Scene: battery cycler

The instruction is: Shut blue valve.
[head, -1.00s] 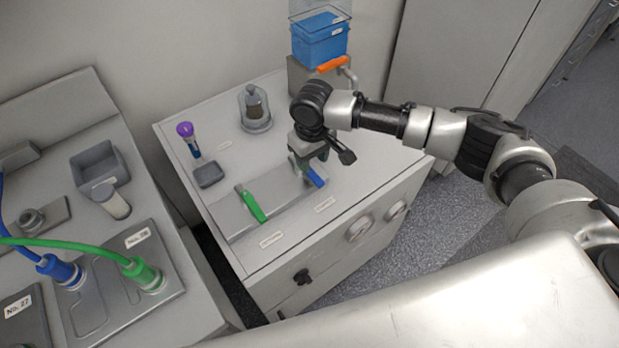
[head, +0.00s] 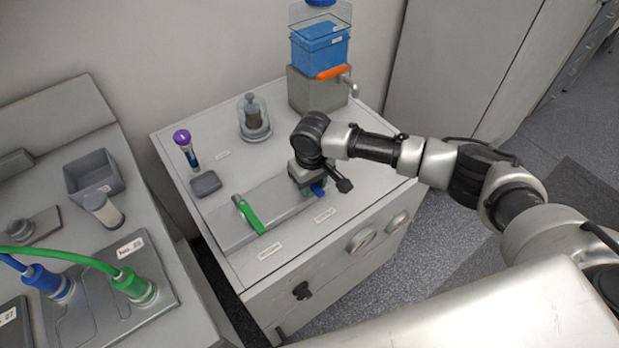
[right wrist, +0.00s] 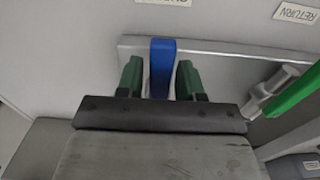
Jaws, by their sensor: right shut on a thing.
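The blue valve handle (head: 318,188) sticks out just below my right gripper (head: 309,180) on the grey strip of the bench top; most of it is hidden by the gripper. In the right wrist view the blue handle (right wrist: 162,66) stands between the two green fingertips of my right gripper (right wrist: 160,80), which is shut on it. The handle lies lengthwise between the fingers, its end reaching the strip's edge. My left gripper is not in view.
A green valve handle (head: 248,215) sits on the same strip (head: 280,205), to the left. Behind stand a glass-domed item (head: 254,120), a purple-capped tube (head: 186,148) and a blue container (head: 320,50) with an orange-levered tap (head: 331,72). A grey dish (head: 206,183) lies left.

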